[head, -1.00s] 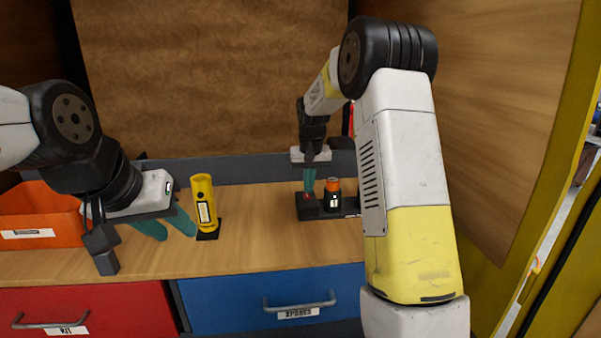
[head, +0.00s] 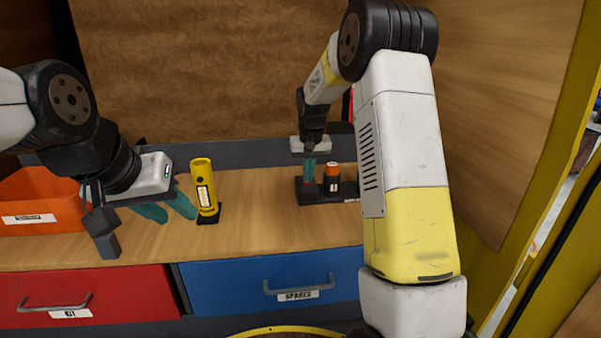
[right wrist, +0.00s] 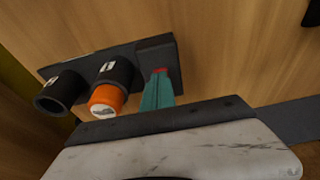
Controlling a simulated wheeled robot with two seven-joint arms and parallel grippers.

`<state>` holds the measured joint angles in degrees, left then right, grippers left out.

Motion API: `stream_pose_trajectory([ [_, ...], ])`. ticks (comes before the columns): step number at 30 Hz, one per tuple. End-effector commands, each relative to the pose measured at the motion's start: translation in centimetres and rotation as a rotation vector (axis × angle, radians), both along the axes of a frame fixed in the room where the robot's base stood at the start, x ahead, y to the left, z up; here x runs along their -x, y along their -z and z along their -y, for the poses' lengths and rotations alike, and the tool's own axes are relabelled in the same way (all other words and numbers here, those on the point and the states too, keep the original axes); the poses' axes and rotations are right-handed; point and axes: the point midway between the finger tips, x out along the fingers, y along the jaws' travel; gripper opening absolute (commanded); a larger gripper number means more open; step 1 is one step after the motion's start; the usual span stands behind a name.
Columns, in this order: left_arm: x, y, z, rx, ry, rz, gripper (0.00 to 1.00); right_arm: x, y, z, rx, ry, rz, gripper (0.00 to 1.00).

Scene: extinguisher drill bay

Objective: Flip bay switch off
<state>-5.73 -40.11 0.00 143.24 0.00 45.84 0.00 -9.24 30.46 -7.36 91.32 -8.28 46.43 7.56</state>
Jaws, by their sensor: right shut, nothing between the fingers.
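The bay switch is a small red piece (right wrist: 160,70) on a black block (right wrist: 157,54) at one end of a black rack. In the head view, the block (head: 308,197) stands on the bench and the red part is mostly hidden by my fingers. My right gripper (head: 309,180) is shut and empty, pointing down over the block. In the right wrist view its teal fingertips (right wrist: 160,77) are at the red piece; I cannot tell if they press it. My left gripper (head: 180,210) is open and empty, left of the yellow flashlight (head: 204,185).
The rack has two black cups; one holds an orange-capped cylinder (right wrist: 105,99), close beside my right fingers. The other cup (right wrist: 60,92) looks empty. An orange bin (head: 40,190) sits at the left. Red (head: 90,298) and blue (head: 250,285) drawers are below.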

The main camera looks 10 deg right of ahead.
Motion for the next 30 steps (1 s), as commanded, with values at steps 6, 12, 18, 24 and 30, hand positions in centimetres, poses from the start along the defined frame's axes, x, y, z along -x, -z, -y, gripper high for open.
stream_pose_trajectory([
  [6, 0.0, 0.0, 0.0, 0.000, 0.000, 0.000, 0.36, -1.0, -0.3, 0.0, 0.000, 0.000, 0.000, 0.00],
  [12, 0.0, 0.0, 0.0, 0.000, 0.000, 0.000, 0.36, -1.2, -0.4, 0.0, 0.000, 0.000, 0.000, 0.00],
  [18, 0.0, 0.0, 0.0, 0.000, 0.000, 0.000, 0.36, -1.2, -0.5, 0.0, 0.000, 0.000, 0.001, 0.00],
  [24, 0.0, 0.0, 0.0, 0.000, 0.000, 0.000, 0.36, -0.6, -2.9, 0.3, -0.001, 0.001, 0.004, 0.00],
  [30, 0.0, 0.0, 0.0, 0.000, 0.000, 0.000, 0.36, 1.5, -7.1, 0.5, -0.001, 0.000, 0.004, 0.00],
])
